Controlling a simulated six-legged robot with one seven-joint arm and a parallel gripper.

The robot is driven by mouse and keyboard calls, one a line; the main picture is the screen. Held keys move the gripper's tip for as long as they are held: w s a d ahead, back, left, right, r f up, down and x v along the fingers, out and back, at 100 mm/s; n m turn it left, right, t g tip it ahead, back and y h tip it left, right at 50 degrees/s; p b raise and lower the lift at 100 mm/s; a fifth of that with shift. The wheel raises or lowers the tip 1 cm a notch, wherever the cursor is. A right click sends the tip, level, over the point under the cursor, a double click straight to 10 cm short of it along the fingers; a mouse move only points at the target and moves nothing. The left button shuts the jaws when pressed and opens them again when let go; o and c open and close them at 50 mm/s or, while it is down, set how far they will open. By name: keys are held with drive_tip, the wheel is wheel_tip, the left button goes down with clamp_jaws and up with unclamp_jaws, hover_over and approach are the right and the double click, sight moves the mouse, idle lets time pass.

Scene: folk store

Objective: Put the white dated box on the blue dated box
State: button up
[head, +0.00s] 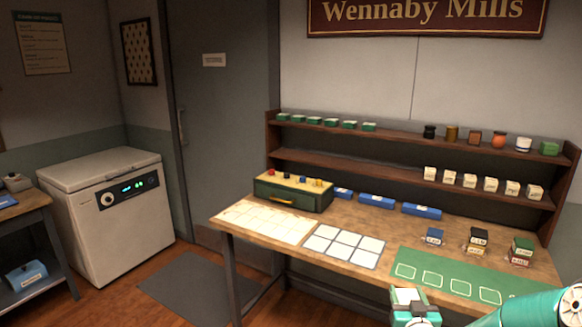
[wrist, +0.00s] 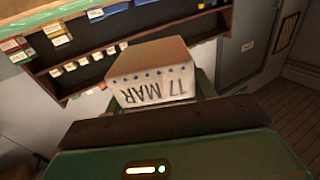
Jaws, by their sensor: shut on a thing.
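The white dated box, printed "17 MAR", is in my gripper (head: 412,306). In the wrist view this white box (wrist: 152,86) appears upside down, and part of it is hidden by my gripper. In the head view only the box's pale top (head: 405,294) shows, at the bottom edge in front of the table. The blue dated box (head: 433,236) sits on the table beyond the green mat, with a pale label too small to read. My gripper is shut on the white box, nearer than the blue box and apart from it.
Two small stacks of boxes, one dark-topped (head: 477,240) and one green-topped (head: 522,250), stand right of the blue box. A green mat (head: 450,262) with outlined squares lies in front. Several white boxes line the lower shelf (head: 395,178). Long blue boxes (head: 377,201) stand at the table's back.

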drive_tip(key=w+a+f+n+y, duration=0.1)
drive_tip(key=w+a+f+y, duration=0.1)
drive_tip(key=a+f, duration=1.1)
drive_tip(key=a, duration=0.3)
drive_tip(key=shift+w+d+r, duration=0.1)
drive_tip(key=shift+r, duration=0.05)
